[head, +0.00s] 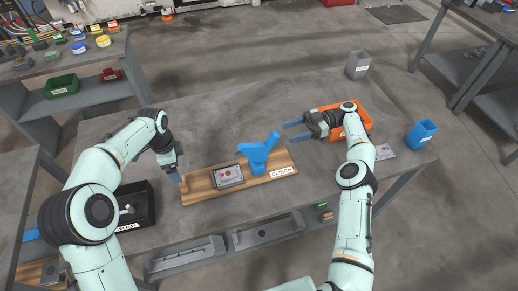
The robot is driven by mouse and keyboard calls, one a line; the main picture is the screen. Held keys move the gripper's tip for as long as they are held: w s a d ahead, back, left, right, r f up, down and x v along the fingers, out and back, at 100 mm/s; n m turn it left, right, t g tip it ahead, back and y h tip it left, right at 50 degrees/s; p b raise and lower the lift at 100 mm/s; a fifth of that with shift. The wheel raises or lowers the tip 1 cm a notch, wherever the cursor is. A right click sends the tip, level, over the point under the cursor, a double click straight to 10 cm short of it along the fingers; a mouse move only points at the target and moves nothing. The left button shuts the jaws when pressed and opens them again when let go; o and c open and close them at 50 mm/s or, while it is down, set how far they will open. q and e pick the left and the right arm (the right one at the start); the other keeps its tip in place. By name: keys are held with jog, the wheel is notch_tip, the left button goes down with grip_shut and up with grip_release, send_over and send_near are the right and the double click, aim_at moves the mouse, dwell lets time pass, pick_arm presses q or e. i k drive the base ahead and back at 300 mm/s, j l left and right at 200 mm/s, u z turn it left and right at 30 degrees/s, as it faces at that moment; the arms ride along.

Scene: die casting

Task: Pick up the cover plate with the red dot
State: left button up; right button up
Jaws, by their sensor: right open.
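A grey rectangular plate (228,176) with small reddish marks lies on the wooden board (203,191) in the middle of the table. A second light grey flat plate (385,152) lies near the table's right edge. Which one is the cover plate with the red dot I cannot tell at this size. My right gripper (293,131) is open and empty, pointing left above the table, behind the board's right end. My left gripper (180,180) points down at the board's left end. Its fingers are too small to read.
A blue clamp (259,153) stands on the board, right of the plate. An orange bin (363,116) is behind my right wrist. A grey bin (358,65), a blue bin (421,134) and a black bin (143,205) stand around the table. The back middle is clear.

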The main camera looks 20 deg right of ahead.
aim_at(231, 175)
jog(key=k, duration=1)
